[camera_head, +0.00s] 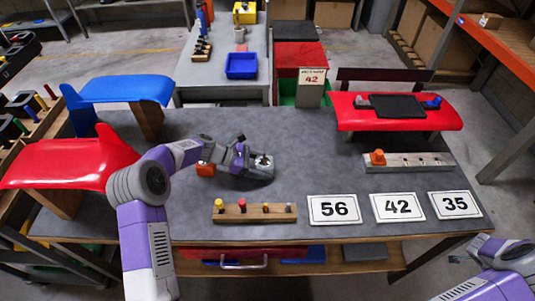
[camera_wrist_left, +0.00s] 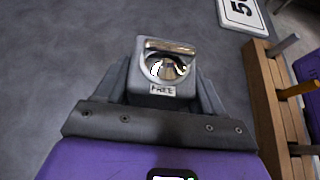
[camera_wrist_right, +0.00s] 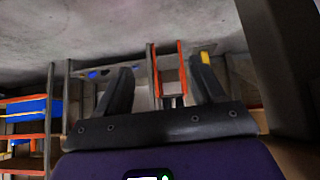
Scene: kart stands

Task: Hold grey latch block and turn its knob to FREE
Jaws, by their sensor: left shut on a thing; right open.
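The grey latch block (camera_head: 262,166) stands on the grey table top, left of the middle. In the left wrist view the latch block (camera_wrist_left: 165,88) shows a round metal knob (camera_wrist_left: 168,68) with a bar across its far side. A label reading FREE (camera_wrist_left: 162,90) is on its near face. My left gripper (camera_head: 250,165) is shut on the block, one finger on each side. My right gripper (camera_wrist_right: 160,85) is open and empty, raised away from the table.
A wooden peg rack (camera_head: 254,212) and number cards 56 (camera_head: 334,209), 42 (camera_head: 398,207) and 35 (camera_head: 455,205) lie along the front edge. An orange block (camera_head: 206,169) sits beside my left wrist. A grey rail (camera_head: 420,162) stands at right. The table's middle is clear.

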